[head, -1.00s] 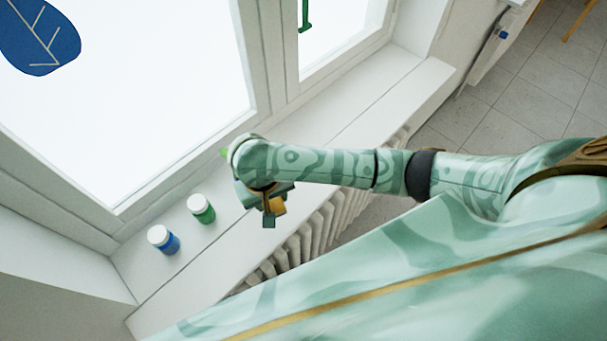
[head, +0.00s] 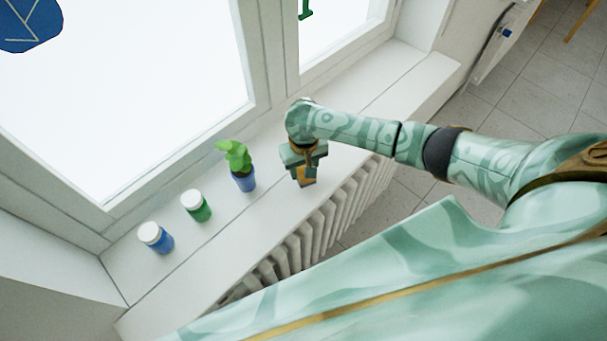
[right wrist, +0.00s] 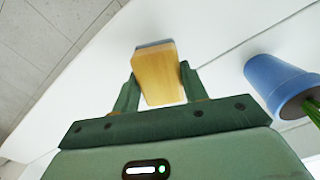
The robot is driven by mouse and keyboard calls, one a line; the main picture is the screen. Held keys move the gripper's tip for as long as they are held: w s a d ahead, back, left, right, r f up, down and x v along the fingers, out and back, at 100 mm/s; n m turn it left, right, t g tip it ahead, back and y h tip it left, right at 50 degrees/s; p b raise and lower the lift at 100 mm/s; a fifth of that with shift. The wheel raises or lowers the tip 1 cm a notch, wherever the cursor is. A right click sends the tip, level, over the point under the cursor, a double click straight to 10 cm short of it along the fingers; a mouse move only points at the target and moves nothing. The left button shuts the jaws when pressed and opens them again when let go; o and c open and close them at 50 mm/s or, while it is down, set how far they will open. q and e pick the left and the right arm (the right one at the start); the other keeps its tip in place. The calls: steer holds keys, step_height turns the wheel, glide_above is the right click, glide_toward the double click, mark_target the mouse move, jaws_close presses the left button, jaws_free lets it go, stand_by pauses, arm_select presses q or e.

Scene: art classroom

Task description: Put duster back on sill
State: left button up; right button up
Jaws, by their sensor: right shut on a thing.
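The duster, a wooden block with a grey underside, shows in the right wrist view (right wrist: 156,76) between the two green fingers. In the head view only a small tan part of the duster (head: 306,174) shows below my right gripper (head: 304,167). My right gripper is shut on the duster. It is over the white window sill (head: 262,218), near its front edge and to the right of the plant pot. I cannot tell whether the duster touches the sill. My left gripper is not in view.
On the sill, left of my right gripper, stand a blue pot with a green plant (head: 243,182), a green jar (head: 197,205) and a blue jar (head: 157,238), both white-lidded. A radiator (head: 318,232) is below the front edge. The sill is clear further right.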

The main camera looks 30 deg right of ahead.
mark_target(303, 169)
step_height(303, 169, down, 2)
steer(key=shift+f, duration=0.1)
steer(key=o, duration=0.9)
step_height(303, 169, up, 12)
steer(key=p, duration=0.4)
steer(key=shift+a, duration=0.1)
